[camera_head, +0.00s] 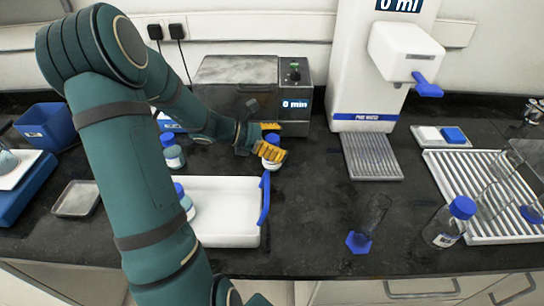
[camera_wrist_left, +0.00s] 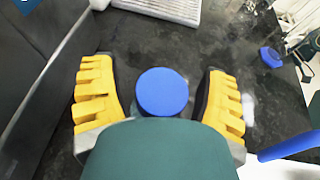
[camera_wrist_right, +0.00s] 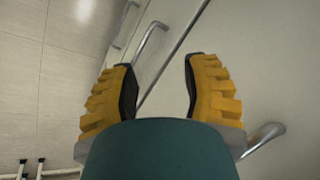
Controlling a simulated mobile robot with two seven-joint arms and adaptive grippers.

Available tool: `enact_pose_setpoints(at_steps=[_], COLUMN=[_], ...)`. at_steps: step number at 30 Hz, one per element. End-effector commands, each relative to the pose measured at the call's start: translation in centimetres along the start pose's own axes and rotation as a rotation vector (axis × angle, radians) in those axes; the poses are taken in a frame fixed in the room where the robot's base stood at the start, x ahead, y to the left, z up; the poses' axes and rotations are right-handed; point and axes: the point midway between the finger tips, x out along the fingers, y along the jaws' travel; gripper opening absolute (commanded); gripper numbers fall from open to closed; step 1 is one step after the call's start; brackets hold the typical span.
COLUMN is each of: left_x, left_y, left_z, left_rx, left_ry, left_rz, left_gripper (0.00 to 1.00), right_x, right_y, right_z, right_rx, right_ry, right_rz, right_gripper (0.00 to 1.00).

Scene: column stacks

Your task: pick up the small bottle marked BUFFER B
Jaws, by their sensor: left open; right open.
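A small bottle (camera_head: 273,163) with a blue cap stands on the black bench in front of the grey machine. My left gripper (camera_head: 271,140) is open, with its yellow fingers on either side of this bottle. In the left wrist view the blue cap (camera_wrist_left: 162,92) sits between the open fingers, with a gap to each. The bottle's label cannot be read. Another blue-capped bottle (camera_head: 173,153) stands further left, partly behind my arm, and one more (camera_head: 184,202) is at the white tray's left end. My right gripper (camera_wrist_right: 160,88) is open and empty, before pale cabinet fronts.
The white tray (camera_head: 225,241) with a blue handle lies just in front. The grey machine (camera_head: 237,72) is close behind the left gripper. A water dispenser (camera_head: 362,70) stands to the right. A glass cylinder (camera_head: 372,215) and larger bottle (camera_head: 446,224) stand front right. The middle bench is clear.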

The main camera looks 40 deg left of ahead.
Motion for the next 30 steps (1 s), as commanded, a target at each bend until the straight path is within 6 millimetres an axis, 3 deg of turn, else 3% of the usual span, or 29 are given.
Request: enact_pose_setpoints(at_steps=[4,10,30], left_x=[-0.03,-0.05,-0.09], left_y=[0.0,0.01,0.02], left_z=[0.03,0.01,0.14], left_rx=[0.0,0.0,0.001], left_ry=[0.0,0.0,-0.001], left_rz=[0.0,0.0,0.0], left_gripper=[0.72,0.01,0.0], right_x=[-0.03,-0.03,-0.06], right_y=[-0.01,-0.01,-0.02], right_z=[-0.02,-0.02,-0.02], right_rx=[0.0,0.0,0.0], right_ry=[0.0,0.0,0.0], right_rz=[0.0,0.0,0.0], right_gripper=[0.47,0.47,0.47])
